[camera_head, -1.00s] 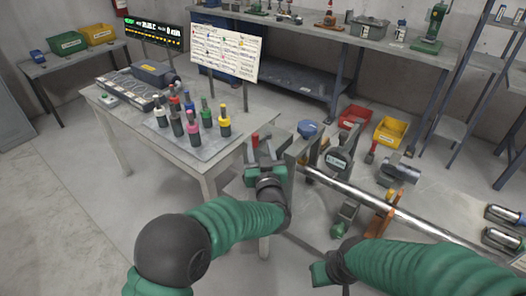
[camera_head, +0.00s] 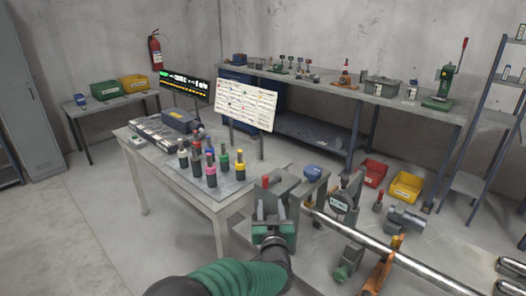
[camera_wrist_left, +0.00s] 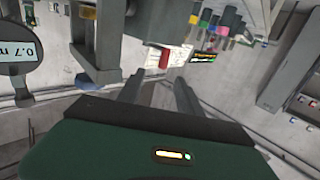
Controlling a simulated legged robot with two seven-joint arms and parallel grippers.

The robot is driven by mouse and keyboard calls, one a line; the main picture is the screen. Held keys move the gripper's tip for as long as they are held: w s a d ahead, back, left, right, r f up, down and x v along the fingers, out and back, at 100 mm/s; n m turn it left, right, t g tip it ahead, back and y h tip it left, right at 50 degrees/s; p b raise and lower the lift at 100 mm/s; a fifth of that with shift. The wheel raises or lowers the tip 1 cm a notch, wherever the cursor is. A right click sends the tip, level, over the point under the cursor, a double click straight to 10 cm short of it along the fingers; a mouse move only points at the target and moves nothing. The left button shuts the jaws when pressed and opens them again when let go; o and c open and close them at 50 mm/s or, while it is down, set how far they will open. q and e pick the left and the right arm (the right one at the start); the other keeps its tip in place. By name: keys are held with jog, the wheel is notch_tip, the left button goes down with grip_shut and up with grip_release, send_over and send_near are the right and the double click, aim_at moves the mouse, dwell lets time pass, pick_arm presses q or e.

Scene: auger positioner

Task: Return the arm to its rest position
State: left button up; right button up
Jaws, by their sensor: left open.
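My left gripper (camera_head: 274,215) shows at the lower middle of the head view, its two grey fingers apart and pointing away from me. Nothing shows between the fingers. It is just in front of a grey machine stand with a red-tipped part (camera_head: 265,182). In the left wrist view the two fingers (camera_wrist_left: 160,92) also stand apart, with nothing held. My green left arm (camera_head: 235,278) comes in from the bottom of the head view. My right gripper is out of the head view.
A table (camera_head: 222,204) with several coloured-top tools (camera_head: 211,174) stands to the left. A long metal bar (camera_head: 400,262) runs to the lower right. Red (camera_head: 374,172) and yellow (camera_head: 405,186) bins sit behind it. Open floor (camera_head: 85,240) lies at left.

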pick_arm(q)
jog(key=s+a+f+g+p, duration=0.2)
jog(key=s+a+g, duration=0.3)
jog(key=s+a, duration=0.3)
jog(key=s+a+f+g+p, duration=0.2)
jog(key=s+a+g, duration=0.3)
jog(key=s, duration=1.1)
jog(key=s+a+f+g+p, duration=0.2)
jog(key=s+a+f+g, duration=0.2)
jog(key=s+a, duration=0.7)
jog(key=shift+s+g, duration=0.5)
jog(key=shift+a, duration=0.2)
